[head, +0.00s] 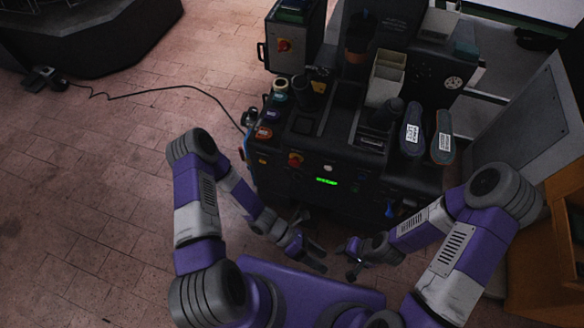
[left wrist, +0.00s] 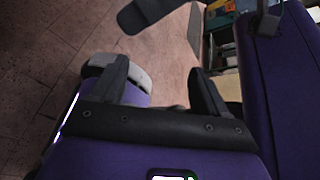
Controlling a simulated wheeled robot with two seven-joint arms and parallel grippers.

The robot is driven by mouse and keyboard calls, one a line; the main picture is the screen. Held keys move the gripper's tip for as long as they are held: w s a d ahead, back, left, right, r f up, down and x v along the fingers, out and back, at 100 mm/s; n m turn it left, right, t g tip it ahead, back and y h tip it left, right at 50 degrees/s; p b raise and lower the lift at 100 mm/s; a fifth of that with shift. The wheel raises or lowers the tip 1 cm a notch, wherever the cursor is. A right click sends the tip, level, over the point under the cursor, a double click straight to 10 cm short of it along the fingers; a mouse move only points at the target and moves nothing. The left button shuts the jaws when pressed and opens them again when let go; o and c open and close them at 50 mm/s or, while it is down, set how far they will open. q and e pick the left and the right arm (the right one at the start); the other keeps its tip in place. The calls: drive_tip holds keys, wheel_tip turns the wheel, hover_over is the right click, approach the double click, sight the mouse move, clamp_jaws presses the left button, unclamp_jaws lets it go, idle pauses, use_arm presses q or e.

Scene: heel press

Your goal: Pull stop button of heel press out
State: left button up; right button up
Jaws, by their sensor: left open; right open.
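The heel press (head: 345,180) is a dark machine in the upper middle of the head view, with a green lit display (head: 326,181) on its front. A red knob (head: 295,159) sits on the front panel left of the display; it looks like the stop button, but whether it is in or out is too small to tell. My left gripper (head: 312,255) is open and empty in front of the press, below and apart from the knob. Its open fingers also show in the left wrist view (left wrist: 160,88). My right gripper (head: 352,258) is open and empty beside it.
A control box (head: 293,35) with a red switch stands at the back left of the press. Two shoe soles (head: 413,130) lie on its right side. Round colored containers (head: 279,88) line its left edge. A cable (head: 150,90) crosses the floor. An orange-brown cabinet (head: 540,240) stands right.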

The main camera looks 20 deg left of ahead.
use_arm(q)
drive_tip(key=w+d+r+n+t+h, duration=0.1)
drive_tip(key=w+n+t+h, duration=0.2)
drive_tip(key=w+n+t, duration=0.65)
drive_tip(key=n+t+y+b, duration=0.2)
drive_tip(key=n+t+y, duration=1.2)
drive_tip(key=n, duration=1.4)
approach(294, 165)
drive_tip(key=w+r+g+y, duration=0.2)
drive_tip(key=w, duration=0.2)
drive_tip(key=w+b, duration=0.1)
drive_tip(key=w, duration=0.1)
drive_tip(key=w+d+b, duration=0.1)
drive_tip(key=w, duration=0.1)
drive_tip(key=shift+w+f, duration=0.15)
drive_tip(key=shift+w, duration=0.25)
